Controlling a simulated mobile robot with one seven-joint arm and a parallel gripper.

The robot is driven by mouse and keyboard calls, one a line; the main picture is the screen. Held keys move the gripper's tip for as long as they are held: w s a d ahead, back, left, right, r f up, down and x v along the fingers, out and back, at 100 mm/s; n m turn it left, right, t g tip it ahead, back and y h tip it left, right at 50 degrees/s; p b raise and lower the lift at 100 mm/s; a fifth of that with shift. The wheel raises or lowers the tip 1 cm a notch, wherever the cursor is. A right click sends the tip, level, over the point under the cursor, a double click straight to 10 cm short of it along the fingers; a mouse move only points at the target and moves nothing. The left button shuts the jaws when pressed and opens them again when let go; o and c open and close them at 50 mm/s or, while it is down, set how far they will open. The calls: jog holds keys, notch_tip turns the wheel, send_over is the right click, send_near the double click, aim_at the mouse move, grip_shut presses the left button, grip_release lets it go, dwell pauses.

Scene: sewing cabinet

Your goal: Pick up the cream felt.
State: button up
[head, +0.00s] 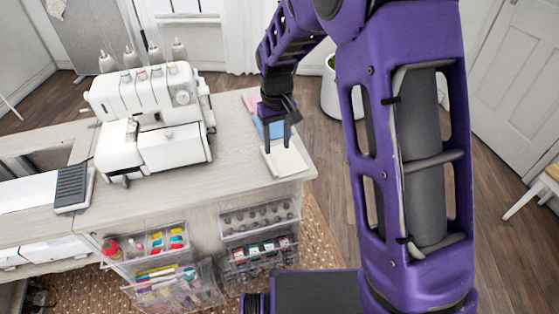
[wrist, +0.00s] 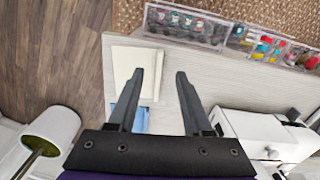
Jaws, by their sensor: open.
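The cream felt (head: 287,163) is a flat pale square at the right front corner of the cabinet top. In the wrist view the cream felt (wrist: 124,68) lies to the left, with my left finger crossing its right part. My gripper (head: 277,143) points down by its back edge; the gripper also shows in the wrist view (wrist: 160,75). Its fingers are apart with nothing between them. The exact height above the felt is hard to tell. The blue felt (head: 275,128) lies just behind the cream one, partly hidden by my gripper.
A pink felt (head: 250,102) lies farther back. A white sewing machine (head: 150,115) stands left on the cabinet top (head: 225,165). Clear drawers of supplies (head: 258,218) hang on the cabinet's front. A white planter (head: 330,95) stands on the floor behind.

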send_over(275, 173)
jog(key=f, duration=0.6)
jog(key=shift+s+d+b, duration=0.3)
jog(key=shift+s, duration=0.1)
jog(key=shift+w+a+f+b, duration=0.1)
jog(key=shift+w+f, duration=0.05)
jog(key=shift+f, duration=0.8)
jog(key=shift+w+a+f+b, duration=0.1)
jog(key=shift+f, duration=0.8)
jog(key=shift+w+a+f+b, duration=0.1)
jog(key=shift+w+f, duration=0.05)
jog(key=shift+f, duration=0.8)
grip_shut()
